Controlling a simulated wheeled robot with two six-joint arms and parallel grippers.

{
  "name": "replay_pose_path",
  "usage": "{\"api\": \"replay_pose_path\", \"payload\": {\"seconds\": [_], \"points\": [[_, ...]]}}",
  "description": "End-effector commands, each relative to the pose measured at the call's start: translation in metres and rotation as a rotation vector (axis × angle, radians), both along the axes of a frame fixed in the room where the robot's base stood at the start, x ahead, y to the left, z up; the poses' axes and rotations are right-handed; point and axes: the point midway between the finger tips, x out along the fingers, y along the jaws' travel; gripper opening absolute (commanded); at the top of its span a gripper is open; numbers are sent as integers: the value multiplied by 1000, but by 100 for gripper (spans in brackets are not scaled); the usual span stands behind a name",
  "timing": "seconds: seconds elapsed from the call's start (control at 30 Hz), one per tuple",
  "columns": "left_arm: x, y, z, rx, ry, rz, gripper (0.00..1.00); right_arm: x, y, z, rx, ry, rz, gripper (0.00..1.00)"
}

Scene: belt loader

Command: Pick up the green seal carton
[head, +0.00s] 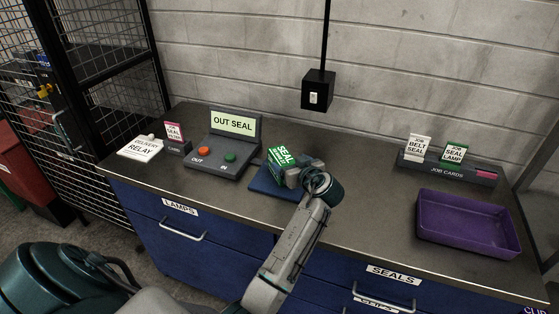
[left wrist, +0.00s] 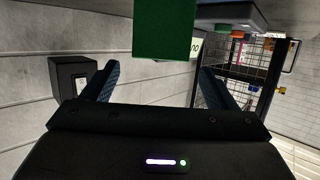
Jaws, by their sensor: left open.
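The green seal carton (head: 281,155), with white "SEAL" lettering, stands on a dark blue mat (head: 262,188) on the counter. My left gripper (head: 290,174) is at the carton's right side and hides part of it. In the left wrist view the carton (left wrist: 164,30) shows as a plain green face at the top, and the two fingers of my left gripper (left wrist: 160,75) are spread wide apart. The carton appears beyond the fingertips, and I cannot tell whether a finger touches it. My right gripper is not in view.
A purple tray (head: 467,224) and a job card holder (head: 449,170) are on the right. The counter between mat and tray is clear.

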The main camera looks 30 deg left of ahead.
Motion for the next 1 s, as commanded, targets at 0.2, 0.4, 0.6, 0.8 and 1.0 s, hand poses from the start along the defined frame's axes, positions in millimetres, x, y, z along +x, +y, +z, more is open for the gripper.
{"api": "replay_pose_path", "payload": {"seconds": [0.2, 0.4, 0.6, 0.8, 1.0], "points": [[12, 20, -6, 0, 1, 0, 80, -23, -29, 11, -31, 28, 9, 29], [22, 35, -8, 2, 3, -1, 80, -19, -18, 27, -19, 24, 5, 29], [35, 56, -18, 1, 2, 0, 80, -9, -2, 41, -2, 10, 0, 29], [39, 63, -24, -2, -1, -1, 80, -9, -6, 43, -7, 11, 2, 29], [39, 62, -24, -2, -1, -1, 72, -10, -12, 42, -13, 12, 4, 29]]}}
